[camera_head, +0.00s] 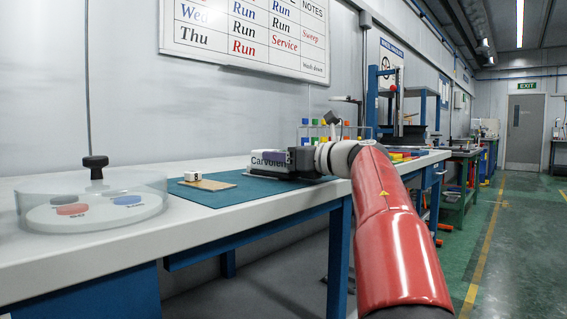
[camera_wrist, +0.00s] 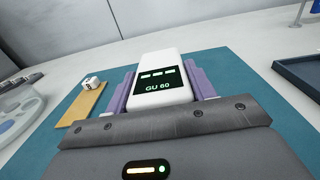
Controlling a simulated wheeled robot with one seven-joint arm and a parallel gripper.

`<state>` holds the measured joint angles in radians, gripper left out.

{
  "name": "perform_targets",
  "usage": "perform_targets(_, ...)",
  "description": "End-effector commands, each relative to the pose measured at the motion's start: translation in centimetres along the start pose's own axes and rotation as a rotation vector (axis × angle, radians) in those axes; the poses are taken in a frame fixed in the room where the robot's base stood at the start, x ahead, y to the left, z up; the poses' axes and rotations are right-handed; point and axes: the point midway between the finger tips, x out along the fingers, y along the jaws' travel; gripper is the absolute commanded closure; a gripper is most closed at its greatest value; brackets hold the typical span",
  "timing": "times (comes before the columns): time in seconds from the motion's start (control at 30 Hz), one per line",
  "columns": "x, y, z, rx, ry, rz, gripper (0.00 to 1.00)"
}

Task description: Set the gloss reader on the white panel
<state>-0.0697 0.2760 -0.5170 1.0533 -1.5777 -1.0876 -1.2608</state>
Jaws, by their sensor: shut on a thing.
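The gloss reader (camera_wrist: 165,62) is a white block whose dark screen reads GU 60. My gripper (camera_wrist: 160,84) is shut on it, with one purple finger along each side, over the teal mat (camera_wrist: 226,62). In the head view my gripper (camera_head: 272,158) is low over the mat, and the reader is hard to make out there. I cannot tell whether the reader touches anything below. I cannot pick out a white panel with certainty; my gripper and the reader hide the area beneath them.
A tan board (camera_wrist: 76,110) bearing a small white block (camera_wrist: 91,83) lies left of the reader. A clear round case (camera_head: 95,200) with coloured discs and a black knob stands at the left. A dark tray (camera_wrist: 297,72) is at the right. Some teal mat is bare.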

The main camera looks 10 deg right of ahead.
Motion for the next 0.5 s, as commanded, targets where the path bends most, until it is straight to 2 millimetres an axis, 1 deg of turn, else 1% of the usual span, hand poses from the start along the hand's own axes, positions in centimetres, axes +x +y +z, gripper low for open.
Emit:
perform_targets(0.2,-0.05,0.04,0.15,-0.002,-0.002,0.000,0.84)
perform_targets(0.3,-0.05,0.03,-0.14,-0.001,-0.002,0.000,0.84)
perform_targets(0.33,-0.02,0.01,-0.24,-0.001,-0.001,0.000,0.44)
perform_targets(0.5,-0.03,0.00,-0.13,-0.001,-0.001,0.000,0.24)
